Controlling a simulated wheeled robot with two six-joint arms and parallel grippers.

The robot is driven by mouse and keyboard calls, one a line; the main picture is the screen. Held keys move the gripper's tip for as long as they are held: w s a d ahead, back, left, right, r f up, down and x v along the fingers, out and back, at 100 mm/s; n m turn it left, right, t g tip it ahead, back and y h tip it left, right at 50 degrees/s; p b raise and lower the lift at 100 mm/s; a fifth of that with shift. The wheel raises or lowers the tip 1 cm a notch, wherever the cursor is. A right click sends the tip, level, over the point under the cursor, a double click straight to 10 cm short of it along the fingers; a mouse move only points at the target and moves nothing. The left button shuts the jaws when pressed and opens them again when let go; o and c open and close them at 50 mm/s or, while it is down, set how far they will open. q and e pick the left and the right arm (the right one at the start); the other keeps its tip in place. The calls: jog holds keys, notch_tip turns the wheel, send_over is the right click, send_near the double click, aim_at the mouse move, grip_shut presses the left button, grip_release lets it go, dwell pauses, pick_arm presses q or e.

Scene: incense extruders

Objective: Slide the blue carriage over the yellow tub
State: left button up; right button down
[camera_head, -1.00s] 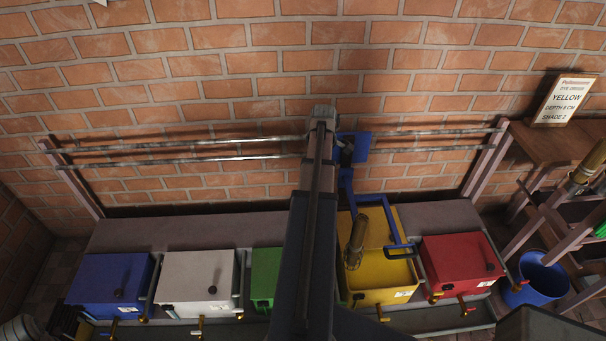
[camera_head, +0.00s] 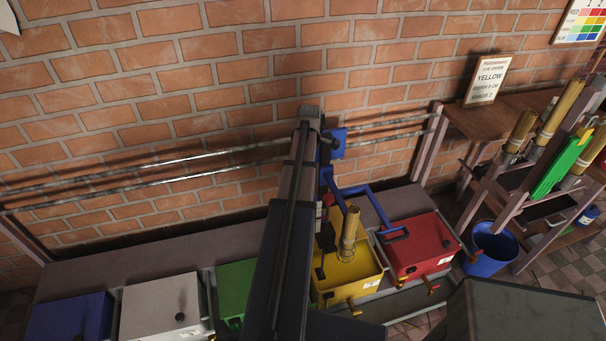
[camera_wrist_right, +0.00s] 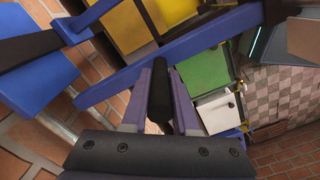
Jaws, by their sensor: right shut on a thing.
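The blue carriage (camera_head: 338,143) sits on the two wall rails. Its blue frame (camera_head: 370,205) reaches down and forward, with its right end above the red tub's left part. The yellow tub (camera_head: 372,278) stands open below. A tan bundle (camera_head: 349,228) shows upright over the yellow tub; I cannot tell how deep its lower end is. In the right wrist view my right gripper (camera_wrist_right: 165,82) is shut on a black handle (camera_wrist_right: 159,102) next to the carriage's blue bars. My arm hides part of this area in the head view. My left gripper is not in view.
The red tub (camera_head: 420,246) is right of the yellow one; the green (camera_head: 238,285), white (camera_head: 150,295) and blue (camera_head: 65,320) tubs are to its left. A blue bucket (camera_head: 490,255) and a rack with bundles stand at right. The rails (camera_head: 390,122) continue rightward to a post.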

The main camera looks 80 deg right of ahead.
dwell(0.4)
jog(key=c, duration=0.7)
grip_release()
jog(key=shift+r, duration=0.1)
notch_tip(320, 180, up, 8)
jog(key=p, duration=0.8)
jog(key=shift+f, duration=0.2)
jog(key=shift+s, duration=0.15)
